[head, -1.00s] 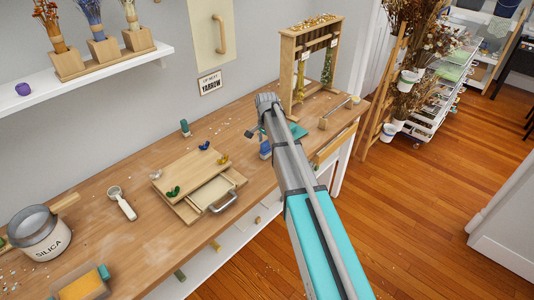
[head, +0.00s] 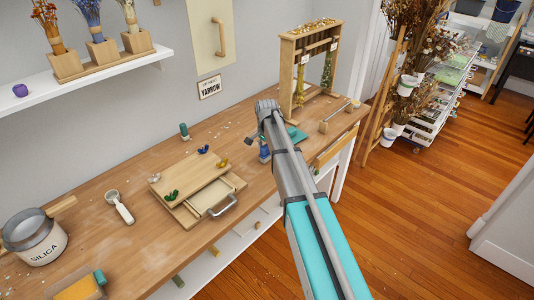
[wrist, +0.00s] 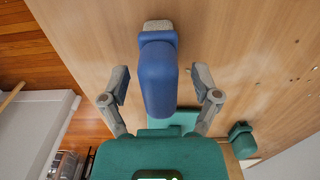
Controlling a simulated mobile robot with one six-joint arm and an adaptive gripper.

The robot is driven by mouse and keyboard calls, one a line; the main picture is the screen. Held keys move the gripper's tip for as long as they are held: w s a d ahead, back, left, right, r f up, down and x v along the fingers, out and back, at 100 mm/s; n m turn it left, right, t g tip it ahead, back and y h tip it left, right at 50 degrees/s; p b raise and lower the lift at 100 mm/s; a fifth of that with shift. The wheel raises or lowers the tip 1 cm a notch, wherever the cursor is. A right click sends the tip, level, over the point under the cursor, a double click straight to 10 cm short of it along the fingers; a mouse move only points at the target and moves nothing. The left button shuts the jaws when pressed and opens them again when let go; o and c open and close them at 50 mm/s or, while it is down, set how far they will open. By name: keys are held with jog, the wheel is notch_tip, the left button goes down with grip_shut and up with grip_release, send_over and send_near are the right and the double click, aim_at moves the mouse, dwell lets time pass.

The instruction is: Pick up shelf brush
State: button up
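In the wrist view a blue, rounded thing with a pale, speckled end, which looks like the shelf brush (wrist: 158,80), lies between the fingers of my gripper (wrist: 161,75). The fingers are open, one on each side, with a gap to the blue body on both sides. My arm hides most of my gripper there.
A wooden press with a metal handle (head: 222,206) lies left of my gripper. A wooden frame with hanging stems (head: 287,80) stands behind it. A small green thing (head: 184,130) stands near the wall.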

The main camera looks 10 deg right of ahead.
grip_shut()
jog(key=shift+r, duration=0.2)
notch_tip(320, 180, up, 2)
jog(key=p, duration=0.2)
jog(key=shift+r+p, duration=0.1)
jog(key=shift+p, duration=0.25)
jog(key=s+r+p, duration=1)
jog(key=s, duration=0.4)
jog(key=shift+r, duration=0.2)
jog(key=shift+d, duration=0.1)
